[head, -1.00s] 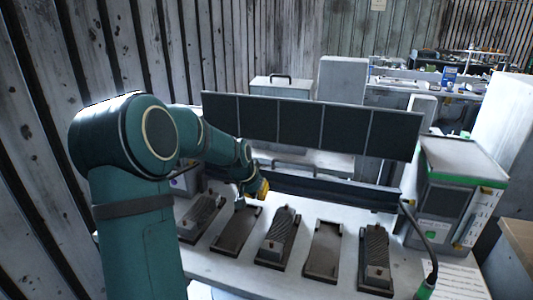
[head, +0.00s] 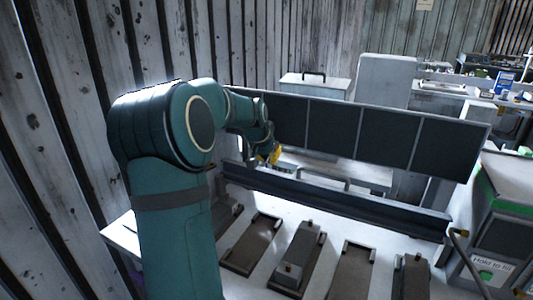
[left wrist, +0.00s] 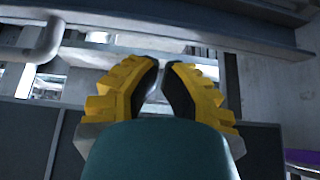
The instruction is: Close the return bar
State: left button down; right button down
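A long dark bar (head: 350,204) runs across the back of the white bench, below a row of dark panels (head: 333,128). It is probably the return bar, but no label shows. A grey bent tube handle (head: 322,176) stands behind it; a similar tube (left wrist: 40,45) shows at upper left in the left wrist view. My left gripper (head: 275,155) is near the bar's left part, above it, in front of the panels. Contact with the bar cannot be told. My right gripper is not in view.
Several dark trays stand in a row on the bench, including an empty one (head: 252,243) and one with a ribbed block (head: 300,255). A grey-green box (head: 508,215) stands at right. A slatted wall (head: 60,150) is close on the left.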

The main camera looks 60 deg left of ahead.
pick_arm(q)
jog(key=x, duration=0.4)
jog(key=shift+w+a+f+b, duration=0.1)
jog(key=shift+w+f+b, duration=0.05)
jog(key=shift+b, duration=0.15)
